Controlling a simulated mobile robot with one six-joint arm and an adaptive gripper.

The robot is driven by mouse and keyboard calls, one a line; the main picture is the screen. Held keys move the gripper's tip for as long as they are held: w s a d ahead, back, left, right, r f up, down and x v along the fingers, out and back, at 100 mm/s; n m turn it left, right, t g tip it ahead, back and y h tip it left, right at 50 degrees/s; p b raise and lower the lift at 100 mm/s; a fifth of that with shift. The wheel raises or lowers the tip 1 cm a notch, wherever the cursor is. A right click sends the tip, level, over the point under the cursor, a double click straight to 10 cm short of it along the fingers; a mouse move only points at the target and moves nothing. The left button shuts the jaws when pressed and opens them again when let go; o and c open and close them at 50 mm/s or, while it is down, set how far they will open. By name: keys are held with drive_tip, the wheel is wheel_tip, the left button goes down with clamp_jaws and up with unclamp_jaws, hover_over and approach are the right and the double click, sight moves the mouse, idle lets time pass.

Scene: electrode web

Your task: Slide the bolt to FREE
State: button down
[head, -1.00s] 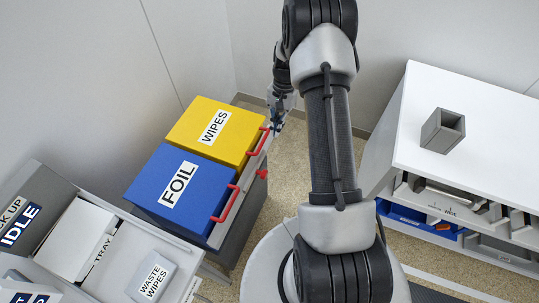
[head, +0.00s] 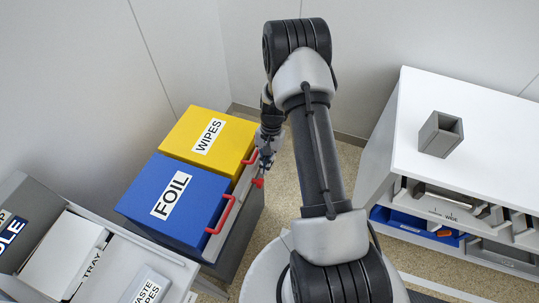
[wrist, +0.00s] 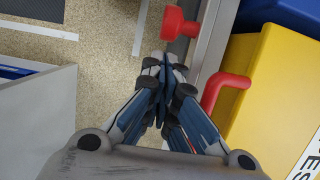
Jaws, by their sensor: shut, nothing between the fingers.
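A red knob (head: 258,182), which looks like the bolt's handle, sticks out from the grey front below the two bins. In the wrist view the red knob (wrist: 178,24) lies just beyond my fingertips, near the top edge, with a small gap showing. My gripper (head: 266,165) hangs beside the yellow bin's front corner, close to the knob. In the wrist view my gripper (wrist: 163,68) has its fingers together, with nothing between them. No FREE marking is readable, and the bolt's track cannot be made out.
The yellow WIPES bin (head: 185,130) and blue FOIL bin (head: 155,215) have red handles; the yellow bin's handle (wrist: 222,88) is close right of my fingers. A white-topped cabinet (head: 490,135) carries a grey block (head: 437,140). Bare floor lies left of my fingers in the wrist view.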

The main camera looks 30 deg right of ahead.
sight(259, 184)
drive_tip(key=shift+s+a+f, duration=0.1)
drive_tip(key=shift+s+a, duration=0.15)
drive_tip(key=shift+a, duration=0.05)
drive_tip(key=shift+s+a, duration=0.1)
drive_tip(key=s+a, duration=0.2)
drive_tip(key=s+a+p, duration=0.1)
drive_tip(key=s+a, duration=0.1)
drive_tip(key=a, duration=0.1)
idle(0.4)
drive_tip(key=shift+w+d, duration=0.15)
drive_tip(key=w+d+r+p, duration=0.1)
drive_tip(key=w+d+r, duration=0.1)
drive_tip(key=r, duration=0.3)
drive_tip(key=w+d+r+p, duration=0.1)
drive_tip(key=d+r+p, duration=0.1)
drive_tip(key=r, duration=0.3)
drive_tip(key=shift+w+d+r, duration=0.35)
drive_tip(key=shift+w+d, duration=0.05)
